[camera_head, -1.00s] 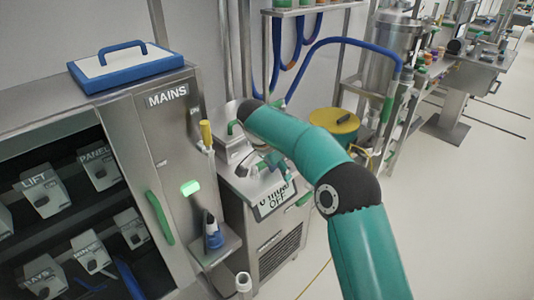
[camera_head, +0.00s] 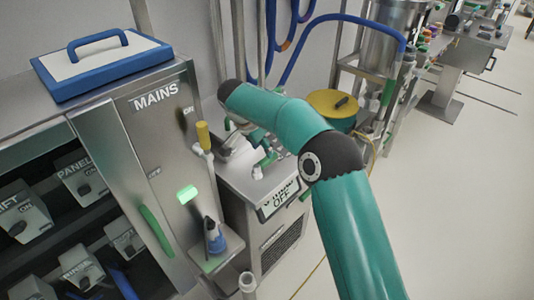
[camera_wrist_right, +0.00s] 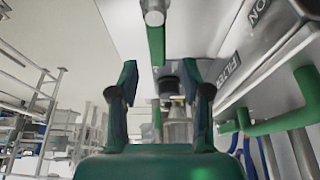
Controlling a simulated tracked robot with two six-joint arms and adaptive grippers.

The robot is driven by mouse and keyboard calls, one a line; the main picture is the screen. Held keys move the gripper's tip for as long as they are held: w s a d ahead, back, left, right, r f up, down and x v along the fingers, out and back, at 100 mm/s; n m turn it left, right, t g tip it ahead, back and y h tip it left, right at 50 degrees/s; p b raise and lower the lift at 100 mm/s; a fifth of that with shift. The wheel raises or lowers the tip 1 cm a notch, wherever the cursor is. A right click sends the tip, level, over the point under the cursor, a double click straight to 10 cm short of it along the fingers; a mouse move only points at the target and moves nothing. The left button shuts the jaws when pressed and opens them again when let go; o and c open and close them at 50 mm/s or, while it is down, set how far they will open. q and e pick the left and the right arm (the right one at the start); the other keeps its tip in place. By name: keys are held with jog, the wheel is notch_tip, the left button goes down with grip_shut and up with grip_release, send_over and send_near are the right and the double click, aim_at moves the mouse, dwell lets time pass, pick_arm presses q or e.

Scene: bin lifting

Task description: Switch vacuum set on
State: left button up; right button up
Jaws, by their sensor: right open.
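A steel floor unit (camera_head: 237,179) stands right of the MAINS cabinet, with a sign (camera_head: 279,198) reading OFF on its lower line; the upper line is too small to read surely. I cannot tell for sure that this is the vacuum set. My right gripper (camera_head: 260,152) is over the unit's top, partly hidden behind my forearm. In the right wrist view its two fingers (camera_wrist_right: 158,85) are spread with nothing held between them. A dark round part (camera_wrist_right: 168,86) shows beyond and between the fingers; I cannot tell whether it is a switch. My left gripper is not in view.
The MAINS cabinet (camera_head: 150,135) has a green handle (camera_head: 156,231) and stands close left of the unit. A small shelf (camera_head: 222,255) holds a blue-white bottle (camera_head: 213,236). A yellow-lidded drum (camera_head: 333,103) stands behind. The floor at right is clear.

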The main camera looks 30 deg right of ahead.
aim_at(265, 165)
jog(key=x, duration=0.5)
jog(key=shift+s+d+f+p, duration=0.1)
jog(key=shift+d+f+p, duration=0.05)
jog(key=shift+p, duration=0.25)
grip_shut()
